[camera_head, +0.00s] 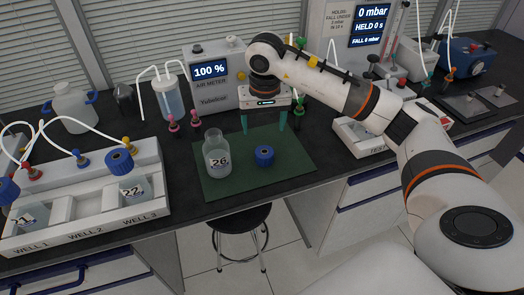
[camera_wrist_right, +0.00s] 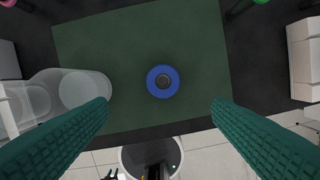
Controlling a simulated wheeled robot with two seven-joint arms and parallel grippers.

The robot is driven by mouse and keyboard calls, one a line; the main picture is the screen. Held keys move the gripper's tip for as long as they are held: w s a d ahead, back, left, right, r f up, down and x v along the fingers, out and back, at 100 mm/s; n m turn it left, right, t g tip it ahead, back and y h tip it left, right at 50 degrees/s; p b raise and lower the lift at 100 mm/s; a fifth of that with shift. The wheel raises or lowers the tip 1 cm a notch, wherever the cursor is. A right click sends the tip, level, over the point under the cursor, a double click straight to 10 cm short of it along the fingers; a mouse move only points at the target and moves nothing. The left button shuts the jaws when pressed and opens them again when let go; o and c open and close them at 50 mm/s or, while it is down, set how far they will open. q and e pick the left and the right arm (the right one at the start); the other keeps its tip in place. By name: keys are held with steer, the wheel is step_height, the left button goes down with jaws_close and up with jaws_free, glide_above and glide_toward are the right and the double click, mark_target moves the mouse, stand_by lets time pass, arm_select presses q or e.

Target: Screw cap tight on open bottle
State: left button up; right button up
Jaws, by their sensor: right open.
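The open bottle (camera_head: 217,158), clear glass with a label reading 26, stands upright without a cap on the left part of the green mat (camera_head: 290,170). It also shows at the left of the right wrist view (camera_wrist_right: 85,88). The blue cap (camera_head: 264,156) lies on the mat to the right of the bottle. In the right wrist view the cap (camera_wrist_right: 163,81) shows a dark round centre. My right gripper (camera_head: 264,128) is open and empty above the mat, behind the cap in the head view. Its teal fingers are wide apart. My left gripper is not in view.
A white rack (camera_head: 85,215) with wells holds bottles 21 and 22 with blue caps at the left. The air meter (camera_head: 212,80) stands behind the mat, with pink-tipped and green-tipped connectors near it. A white tray (camera_head: 350,140) is at the right. The mat's right part is clear.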

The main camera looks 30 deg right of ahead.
steer(key=p, duration=0.1)
glide_above(262, 153)
steer(key=f, duration=0.6)
steer(key=shift+s+f, duration=0.3)
steer(key=shift+f, duration=0.2)
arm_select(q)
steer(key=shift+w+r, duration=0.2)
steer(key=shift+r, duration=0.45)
